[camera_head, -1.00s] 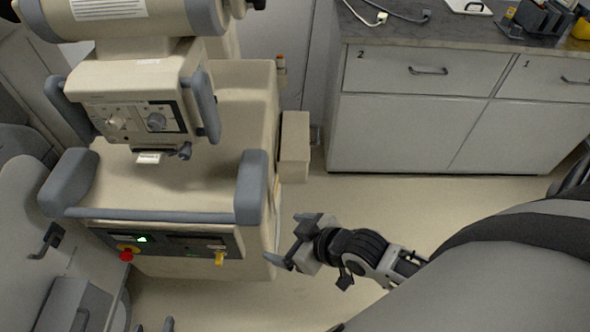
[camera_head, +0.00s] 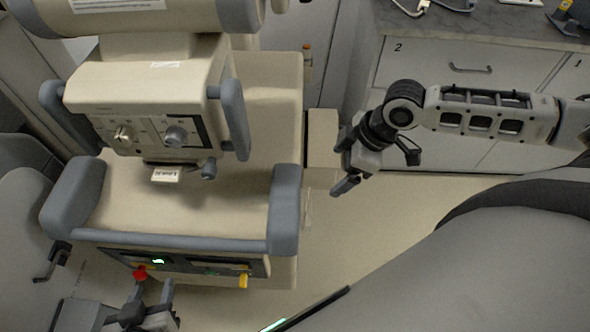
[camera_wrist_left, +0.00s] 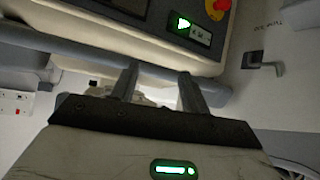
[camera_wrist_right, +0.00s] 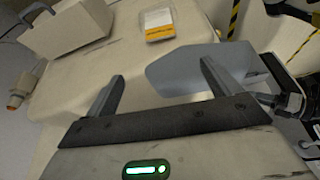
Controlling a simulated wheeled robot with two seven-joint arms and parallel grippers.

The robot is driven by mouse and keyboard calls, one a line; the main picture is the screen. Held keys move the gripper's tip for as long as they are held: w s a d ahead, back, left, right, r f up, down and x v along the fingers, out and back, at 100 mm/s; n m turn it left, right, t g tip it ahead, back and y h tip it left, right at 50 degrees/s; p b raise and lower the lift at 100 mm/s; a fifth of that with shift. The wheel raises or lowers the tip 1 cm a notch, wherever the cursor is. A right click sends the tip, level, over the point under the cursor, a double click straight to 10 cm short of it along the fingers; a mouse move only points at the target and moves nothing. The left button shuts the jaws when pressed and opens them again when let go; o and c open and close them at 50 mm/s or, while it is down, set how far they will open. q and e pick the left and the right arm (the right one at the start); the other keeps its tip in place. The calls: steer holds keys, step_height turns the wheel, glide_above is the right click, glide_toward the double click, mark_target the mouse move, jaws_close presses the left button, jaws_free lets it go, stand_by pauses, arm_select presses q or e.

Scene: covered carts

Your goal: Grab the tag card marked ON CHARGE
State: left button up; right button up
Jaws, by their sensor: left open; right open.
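A small white tag (camera_head: 166,174) with print too small to read hangs under the knob panel of the beige covered cart (camera_head: 262,110); I cannot tell whether it says ON CHARGE. My right gripper (camera_head: 346,166) is open and empty, beside the cart's right side and apart from the tag. My left gripper (camera_head: 152,291) is open and empty, low at the cart's front below the red knob. In the left wrist view its fingers (camera_wrist_left: 157,88) point at the cart's grey bumper. In the right wrist view the open fingers (camera_wrist_right: 162,85) face a beige cart surface bearing a white and yellow label (camera_wrist_right: 158,22).
A red knob (camera_head: 140,273) and a yellow piece (camera_head: 243,281) sit on the cart's lower front panel. A grey handle rail (camera_head: 180,242) runs above them. Grey drawers (camera_head: 455,65) stand at the back right. The floor (camera_head: 400,225) right of the cart is clear.

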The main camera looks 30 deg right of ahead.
glide_above(308, 199)
steer(key=s+d, duration=0.2)
step_height(308, 199, down, 9)
steer(key=shift+w+a+f+b, duration=0.25)
steer(key=shift+w+f+b, duration=0.15)
steer(key=shift+f, duration=0.3)
steer(key=x, duration=0.4)
steer(key=shift+f, duration=0.3)
arm_select(q)
steer(key=shift+s+f, duration=0.45)
steer(key=shift+f, duration=0.05)
arm_select(e)
steer(key=c, duration=1)
arm_select(q)
steer(key=shift+s+f, duration=0.15)
steer(key=shift+s, duration=0.05)
arm_select(e)
steer(key=c, duration=0.3)
